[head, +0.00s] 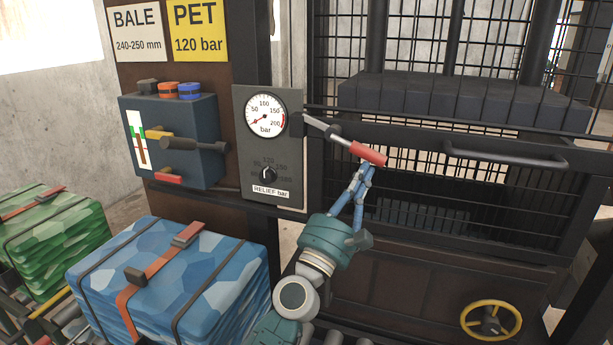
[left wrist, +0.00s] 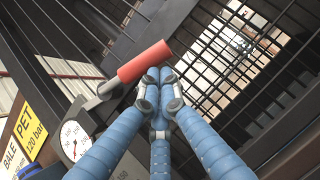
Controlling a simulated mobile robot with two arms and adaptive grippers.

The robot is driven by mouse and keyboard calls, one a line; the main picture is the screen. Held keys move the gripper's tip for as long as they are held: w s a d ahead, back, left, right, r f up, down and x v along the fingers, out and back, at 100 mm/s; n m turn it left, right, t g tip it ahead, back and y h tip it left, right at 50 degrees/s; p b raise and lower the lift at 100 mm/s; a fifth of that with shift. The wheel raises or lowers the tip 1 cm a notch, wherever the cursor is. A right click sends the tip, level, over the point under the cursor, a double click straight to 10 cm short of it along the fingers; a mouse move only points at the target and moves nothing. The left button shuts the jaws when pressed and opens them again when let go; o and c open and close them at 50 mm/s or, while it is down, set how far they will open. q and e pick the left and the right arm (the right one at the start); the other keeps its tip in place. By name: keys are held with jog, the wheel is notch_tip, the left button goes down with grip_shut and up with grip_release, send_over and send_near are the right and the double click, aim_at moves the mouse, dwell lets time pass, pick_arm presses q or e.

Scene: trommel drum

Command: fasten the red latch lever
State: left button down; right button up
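The red latch lever (head: 368,153) sits at the front of the press, right of the pressure gauge. Its grey arm slopes down to the right from the pivot and ends in a red grip. In the left wrist view the red grip (left wrist: 145,62) lies just beyond my fingertips. My left gripper (head: 366,170) reaches up from below, its tips at the underside of the grip. In the left wrist view the blue fingers of the left gripper (left wrist: 160,80) come together at their tips, with the grip outside them. I cannot tell whether they touch it. My right gripper is out of view.
A gauge panel (head: 242,150) and a dark blue control box (head: 200,125) stand left of the lever. A barred door with a dark handle (head: 505,158) is to the right. A blue bale (head: 235,262) and a yellow handwheel (head: 490,321) are lower down.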

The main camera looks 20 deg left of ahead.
pick_arm(q)
jog(key=shift+r, duration=0.1)
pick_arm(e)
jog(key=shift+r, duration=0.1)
pick_arm(q)
jog(key=shift+r, duration=0.1)
jog(key=shift+d+r+p, duration=0.3)
jog(key=shift+d, duration=0.1)
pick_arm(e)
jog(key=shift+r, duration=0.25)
pick_arm(q)
jog(key=shift+d+r, duration=0.1)
jog(key=shift+r, duration=0.05)
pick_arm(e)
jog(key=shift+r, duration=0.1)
